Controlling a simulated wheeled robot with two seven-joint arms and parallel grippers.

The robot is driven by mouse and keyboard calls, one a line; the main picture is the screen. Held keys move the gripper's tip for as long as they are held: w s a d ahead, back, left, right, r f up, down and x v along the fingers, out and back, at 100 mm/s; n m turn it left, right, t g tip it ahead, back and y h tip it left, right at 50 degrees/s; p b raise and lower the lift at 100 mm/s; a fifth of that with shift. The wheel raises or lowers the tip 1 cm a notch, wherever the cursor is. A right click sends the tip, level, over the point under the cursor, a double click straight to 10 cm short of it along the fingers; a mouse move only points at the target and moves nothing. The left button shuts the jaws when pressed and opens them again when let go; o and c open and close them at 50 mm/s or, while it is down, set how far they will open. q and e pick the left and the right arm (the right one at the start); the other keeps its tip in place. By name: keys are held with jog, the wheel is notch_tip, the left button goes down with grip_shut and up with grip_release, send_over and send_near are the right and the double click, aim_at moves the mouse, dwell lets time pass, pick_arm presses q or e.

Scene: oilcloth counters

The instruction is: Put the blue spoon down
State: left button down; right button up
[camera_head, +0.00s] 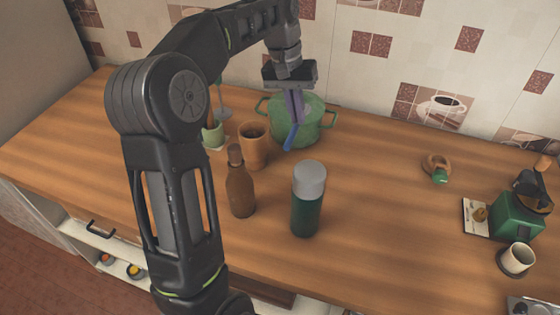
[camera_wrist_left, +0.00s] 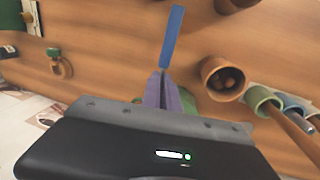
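My left gripper (camera_head: 293,118) is above the counter at the green pot (camera_head: 312,128), its purple fingers pointing down. It is shut on the blue spoon (camera_head: 290,138). The spoon's blue length slants down in front of the pot in the head view. In the left wrist view, the blue spoon (camera_wrist_left: 173,38) sticks out from between the closed fingertips (camera_wrist_left: 161,78) over the wood. Its other end is hidden by the fingers. I cannot tell whether it touches the pot or counter. My right gripper is not in view.
A brown bottle (camera_head: 240,190) and a green bottle with a grey cap (camera_head: 307,205) stand in front. A brown pot (camera_head: 253,148) and a green cup (camera_head: 212,136) stand left of the green pot. A green coffee machine (camera_head: 517,215) and white cup (camera_head: 516,260) stand right.

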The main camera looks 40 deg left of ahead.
pick_arm(q)
notch_tip(320, 180, down, 12)
jog(key=shift+s+r, duration=0.1)
jog(key=shift+r, duration=0.1)
jog(key=shift+f, duration=0.55)
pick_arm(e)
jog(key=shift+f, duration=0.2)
pick_arm(q)
notch_tip(320, 180, down, 4)
jog(key=shift+r+p, duration=0.1)
jog(key=shift+p, duration=0.45)
jog(key=shift+f, duration=0.35)
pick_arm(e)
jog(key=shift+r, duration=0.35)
